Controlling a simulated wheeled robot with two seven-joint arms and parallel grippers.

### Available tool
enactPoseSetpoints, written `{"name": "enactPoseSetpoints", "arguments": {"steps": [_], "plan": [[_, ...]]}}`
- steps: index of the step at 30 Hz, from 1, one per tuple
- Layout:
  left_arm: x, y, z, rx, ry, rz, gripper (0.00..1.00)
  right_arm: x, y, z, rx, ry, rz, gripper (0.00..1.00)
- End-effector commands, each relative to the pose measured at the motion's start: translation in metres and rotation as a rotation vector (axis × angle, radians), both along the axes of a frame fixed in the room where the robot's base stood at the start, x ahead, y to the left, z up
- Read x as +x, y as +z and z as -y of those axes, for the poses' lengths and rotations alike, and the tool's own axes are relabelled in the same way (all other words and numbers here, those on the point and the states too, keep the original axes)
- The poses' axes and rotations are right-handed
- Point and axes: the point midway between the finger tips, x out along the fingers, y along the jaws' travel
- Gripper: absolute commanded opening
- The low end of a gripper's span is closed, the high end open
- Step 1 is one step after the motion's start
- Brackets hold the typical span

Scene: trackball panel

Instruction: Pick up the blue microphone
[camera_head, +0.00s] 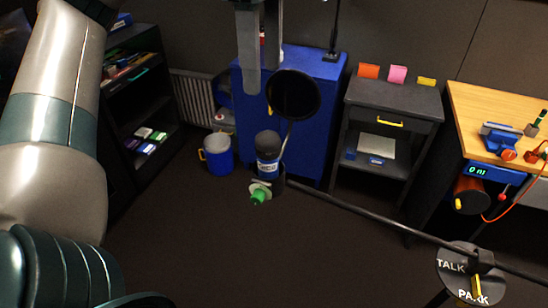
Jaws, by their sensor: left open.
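The blue microphone (268,167) is near the middle of the head view. It has a dark rounded head, a blue body with a pale lettered band, and stands roughly upright at the end of a black boom arm (370,215). A green-tipped part (259,194) sits just below it. A round black pop filter (293,95) is above it, slightly right. My left gripper (262,80) points down from the top of the picture, its two grey fingers apart and empty. It appears above the microphone in the picture, not touching it. My right gripper is not in view.
A blue cabinet (307,75) stands behind the microphone, with a blue mug-shaped bin (218,158) to its left. A dark drawer unit (393,102) and wooden workbench (495,110) stand right. A TALK/PARK dial (470,275) is lower right. The lower-middle floor is clear.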

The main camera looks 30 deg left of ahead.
Motion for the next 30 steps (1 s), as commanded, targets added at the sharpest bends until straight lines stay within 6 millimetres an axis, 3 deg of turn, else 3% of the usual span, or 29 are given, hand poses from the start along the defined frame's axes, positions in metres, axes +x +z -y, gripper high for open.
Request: {"name": "enactPoseSetpoints", "arguments": {"steps": [6, 14, 18, 26, 30], "plan": [[0.000, 0.000, 0.000, 0.000, 0.000, -0.001, 0.57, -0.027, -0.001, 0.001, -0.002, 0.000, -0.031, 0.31], [0.000, -0.011, 0.000, -0.001, -0.002, -0.003, 0.57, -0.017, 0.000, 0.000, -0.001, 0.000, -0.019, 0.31], [0.000, -0.024, 0.000, -0.001, -0.001, -0.003, 0.57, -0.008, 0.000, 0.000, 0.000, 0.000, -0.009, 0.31], [0.000, -0.053, 0.000, 0.000, 0.000, -0.004, 0.57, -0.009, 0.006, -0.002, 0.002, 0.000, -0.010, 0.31], [-0.001, -0.078, -0.001, 0.002, 0.001, -0.005, 0.57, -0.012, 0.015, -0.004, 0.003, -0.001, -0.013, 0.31]]}}
